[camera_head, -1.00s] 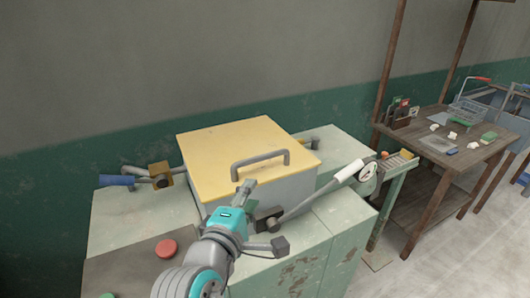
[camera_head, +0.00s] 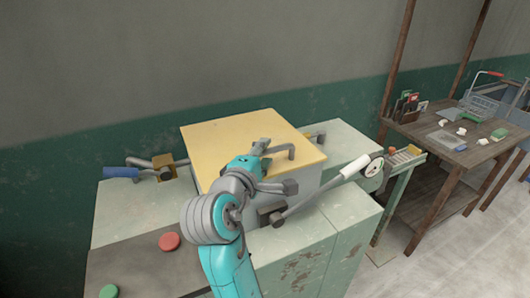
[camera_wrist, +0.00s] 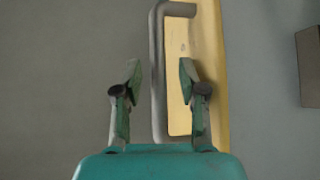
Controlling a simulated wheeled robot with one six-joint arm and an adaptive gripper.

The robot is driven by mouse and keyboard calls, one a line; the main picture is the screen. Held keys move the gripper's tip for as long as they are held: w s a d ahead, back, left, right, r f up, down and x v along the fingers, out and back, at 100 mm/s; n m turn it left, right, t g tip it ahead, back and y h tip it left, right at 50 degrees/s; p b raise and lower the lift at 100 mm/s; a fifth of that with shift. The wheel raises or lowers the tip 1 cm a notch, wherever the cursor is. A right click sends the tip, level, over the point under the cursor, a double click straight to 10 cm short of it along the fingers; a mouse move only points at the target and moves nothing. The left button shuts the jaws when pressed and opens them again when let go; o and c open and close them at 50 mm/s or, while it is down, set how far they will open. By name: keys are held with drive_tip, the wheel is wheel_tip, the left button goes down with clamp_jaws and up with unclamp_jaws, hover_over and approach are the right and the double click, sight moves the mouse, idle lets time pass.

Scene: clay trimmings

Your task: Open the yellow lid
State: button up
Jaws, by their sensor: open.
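The yellow lid (camera_head: 228,142) lies flat and closed on a grey box on the green cabinet. A grey bar handle (camera_head: 280,151) is fixed near its front edge. In the head view my gripper (camera_head: 264,146) is over the front of the lid, at the handle, and hides the handle's left part. In the wrist view my gripper (camera_wrist: 160,80) is open, with one finger on each side of the handle bar (camera_wrist: 157,80). The lid (camera_wrist: 207,60) shows behind the right finger. I cannot tell whether the fingers touch the handle.
A lever with a white grip (camera_head: 354,167) rises right of the box. A blue-handled lever (camera_head: 122,172) is at left. A red button (camera_head: 169,241) and a green button (camera_head: 109,291) are front left. A wooden table (camera_head: 440,150) with small items stands at right.

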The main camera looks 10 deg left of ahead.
drive_tip(key=shift+w+d, duration=0.15)
drive_tip(key=shift+w, duration=0.3)
clamp_jaws()
